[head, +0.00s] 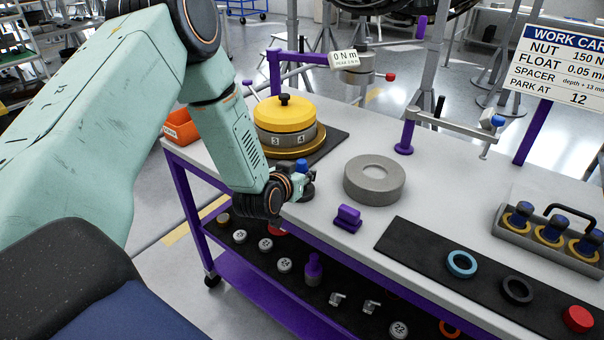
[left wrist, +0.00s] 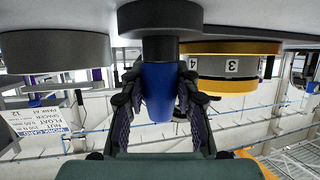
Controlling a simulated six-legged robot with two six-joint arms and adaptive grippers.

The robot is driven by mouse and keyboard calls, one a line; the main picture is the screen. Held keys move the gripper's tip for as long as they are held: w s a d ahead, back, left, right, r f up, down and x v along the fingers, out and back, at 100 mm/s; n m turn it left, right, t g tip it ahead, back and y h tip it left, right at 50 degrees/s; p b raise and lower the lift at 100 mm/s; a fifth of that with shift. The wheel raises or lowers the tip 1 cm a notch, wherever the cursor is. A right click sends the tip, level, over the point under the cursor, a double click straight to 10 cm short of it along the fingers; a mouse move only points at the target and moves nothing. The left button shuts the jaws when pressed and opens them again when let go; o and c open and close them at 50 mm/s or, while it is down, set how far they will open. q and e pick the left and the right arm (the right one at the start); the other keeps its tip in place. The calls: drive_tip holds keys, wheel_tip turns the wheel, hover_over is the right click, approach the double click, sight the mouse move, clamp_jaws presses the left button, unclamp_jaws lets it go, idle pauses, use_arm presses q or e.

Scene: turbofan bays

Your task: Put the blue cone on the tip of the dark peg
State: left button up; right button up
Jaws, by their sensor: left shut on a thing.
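The blue cone (left wrist: 158,92) is between the fingers of my left gripper (left wrist: 158,108), which is shut on it. The left wrist view is upside down, with the table at the top. There the dark peg (left wrist: 160,46) rises from a wide dark base, and the cone's wide end meets it with no visible gap. The narrow end points away from the table. In the head view the cone (head: 301,165) shows as a small blue top at my left gripper (head: 292,182), above the dark base (head: 308,192). My right gripper is not in view.
A yellow-capped round stack (head: 285,125) stands on a dark mat behind the gripper. A grey ring (head: 374,180) and a purple block (head: 347,217) are to the right. A black mat (head: 430,252) holds rings, and a grey tray (head: 545,240) is at the far right.

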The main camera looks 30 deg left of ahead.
use_arm(q)
drive_tip(key=o, duration=0.6)
drive_tip(key=shift+c, duration=0.2)
drive_tip(key=o, duration=0.4)
drive_tip(key=shift+s+r, duration=0.1)
drive_tip(key=shift+s, duration=0.2)
drive_tip(key=shift+c, duration=0.2)
drive_tip(key=shift+w, duration=0.25)
drive_tip(key=p+v, duration=0.2)
drive_tip(key=v, duration=1)
drive_tip(key=s+d+f+m+g+h, duration=0.1)
drive_tip(key=s+d+f+g, duration=0.25)
drive_tip(key=s+f, duration=0.25)
drive_tip(key=s+d+f+g+h, duration=0.25)
drive_tip(key=s+d+f, duration=0.2)
drive_tip(key=f, duration=0.25)
drive_tip(key=s+d+f+g, duration=0.1)
drive_tip(key=s+f+g, duration=0.2)
drive_tip(key=s, duration=0.6)
drive_tip(key=s+d+f+g+y, duration=0.1)
drive_tip(key=s+d+f+g, duration=0.1)
drive_tip(key=s, duration=0.8)
drive_tip(key=shift+d+f+m+g, duration=0.15)
drive_tip(key=shift+f+m+g, duration=0.15)
drive_tip(key=shift+f+g, duration=0.7)
